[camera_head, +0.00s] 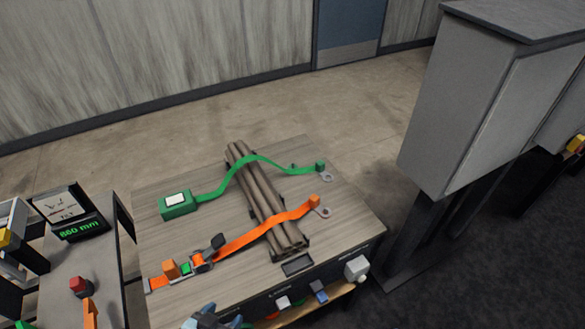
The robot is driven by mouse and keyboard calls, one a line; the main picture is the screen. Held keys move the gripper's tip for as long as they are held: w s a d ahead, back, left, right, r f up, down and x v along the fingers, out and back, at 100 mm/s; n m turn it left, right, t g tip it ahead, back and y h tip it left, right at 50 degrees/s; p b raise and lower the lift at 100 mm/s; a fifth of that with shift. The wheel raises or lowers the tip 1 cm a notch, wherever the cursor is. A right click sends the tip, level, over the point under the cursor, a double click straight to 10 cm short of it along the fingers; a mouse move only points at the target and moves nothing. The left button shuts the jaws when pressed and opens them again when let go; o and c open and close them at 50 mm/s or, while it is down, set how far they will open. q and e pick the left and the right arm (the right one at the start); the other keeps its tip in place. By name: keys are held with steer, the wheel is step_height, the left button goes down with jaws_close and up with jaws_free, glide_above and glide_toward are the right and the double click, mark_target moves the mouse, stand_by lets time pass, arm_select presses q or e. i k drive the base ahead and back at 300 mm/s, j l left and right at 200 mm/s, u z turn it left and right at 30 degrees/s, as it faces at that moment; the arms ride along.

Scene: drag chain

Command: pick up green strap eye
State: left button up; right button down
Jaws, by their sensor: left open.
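The green strap (229,173) runs from a green box with a white label (177,203) across a bundle of brown tubes (262,195). It ends at the right in a small green block (320,166) with a grey ring eye (327,177) lying by the table's right side. My left gripper (211,319) seems to be the blue-grey and dark shape at the bottom edge, partly cut off. It is open, well below and left of the green strap eye, with nothing seen in it. My right gripper is not seen.
An orange strap (265,229) crosses the tubes nearer me and ends in another ring eye (324,212). The wooden table (160,235) has knobs along its front. A side stand with a display (80,227) and red button (80,284) is at left; a grey cabinet (470,110) stands at right.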

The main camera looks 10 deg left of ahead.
mark_target(320, 165)
steer(key=u, duration=0.8)
steer(key=l+u, duration=0.7)
steer(key=k+l+u, duration=0.1)
steer(key=u, duration=0.3)
steer(key=k+l, duration=0.15)
steer(key=l, duration=0.25)
steer(key=k+l+u, duration=0.15)
steer(key=l, duration=0.2)
steer(key=k+l, duration=0.15)
steer(key=l, duration=0.2)
steer(key=k+l+u, duration=0.15)
steer(key=l, duration=0.25)
